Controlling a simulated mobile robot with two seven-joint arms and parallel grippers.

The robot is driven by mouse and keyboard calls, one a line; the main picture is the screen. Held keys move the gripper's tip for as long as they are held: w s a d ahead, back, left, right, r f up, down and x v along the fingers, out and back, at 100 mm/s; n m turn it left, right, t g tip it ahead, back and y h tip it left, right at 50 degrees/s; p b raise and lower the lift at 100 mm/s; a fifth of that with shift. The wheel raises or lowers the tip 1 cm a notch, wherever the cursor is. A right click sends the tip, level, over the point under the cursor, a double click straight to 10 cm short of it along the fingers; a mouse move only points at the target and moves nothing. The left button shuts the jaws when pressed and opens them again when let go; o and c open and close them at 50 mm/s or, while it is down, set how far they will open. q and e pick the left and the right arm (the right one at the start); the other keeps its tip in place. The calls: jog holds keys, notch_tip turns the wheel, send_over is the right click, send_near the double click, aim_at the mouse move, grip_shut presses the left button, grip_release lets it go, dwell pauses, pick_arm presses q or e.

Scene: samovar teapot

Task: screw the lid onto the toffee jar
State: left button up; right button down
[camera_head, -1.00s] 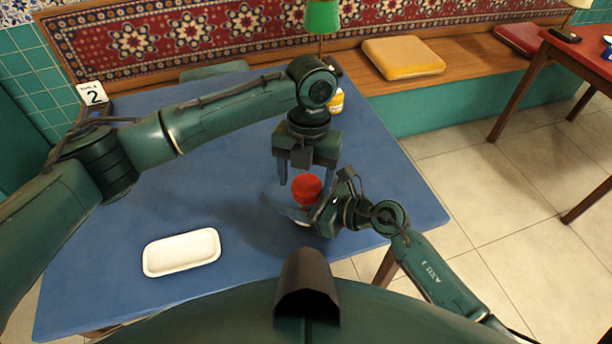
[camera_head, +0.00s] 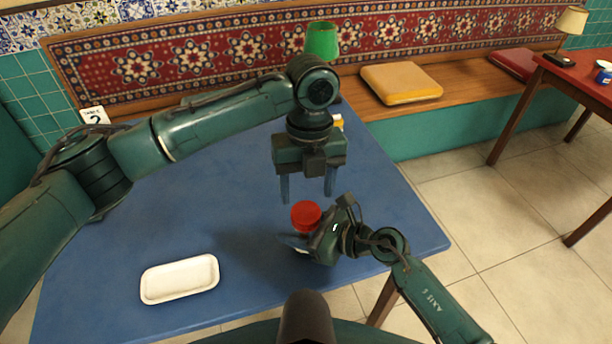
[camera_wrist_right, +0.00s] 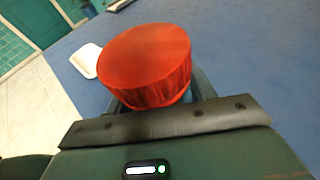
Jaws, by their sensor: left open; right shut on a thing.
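The red lid (camera_head: 306,216) is round and sits level above my right gripper (camera_head: 298,244). It also fills the upper middle of the right wrist view (camera_wrist_right: 146,62). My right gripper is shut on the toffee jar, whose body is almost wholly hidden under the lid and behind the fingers. Whether the lid is tight on the jar cannot be told. My left gripper (camera_head: 308,198) points straight down over the lid. Its two fingers are open and empty, apart from each other, with their tips just above the lid.
A white tray (camera_head: 180,279) lies on the blue table (camera_head: 235,235) at the front left. A number card (camera_head: 95,117) stands at the back left. The table's middle is clear.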

aim_at(306, 212)
pick_arm(q)
jog(key=n, duration=0.6)
jog(key=shift+r+n, duration=0.3)
jog(key=shift+r, duration=0.1)
jog(key=n, duration=0.6)
jog(key=shift+a+r+t, duration=0.1)
jog(key=shift+r+t, duration=0.2)
jog(key=shift+r, duration=0.1)
jog(key=n, duration=0.6)
jog(key=shift+s+r, duration=0.1)
jog(key=shift+r, duration=0.25)
jog(key=n, duration=0.4)
jog(key=shift+s+r+n, duration=0.1)
jog(key=shift+r+n, duration=0.1)
jog(key=shift+n, duration=0.2)
jog(key=shift+f, duration=4.05)
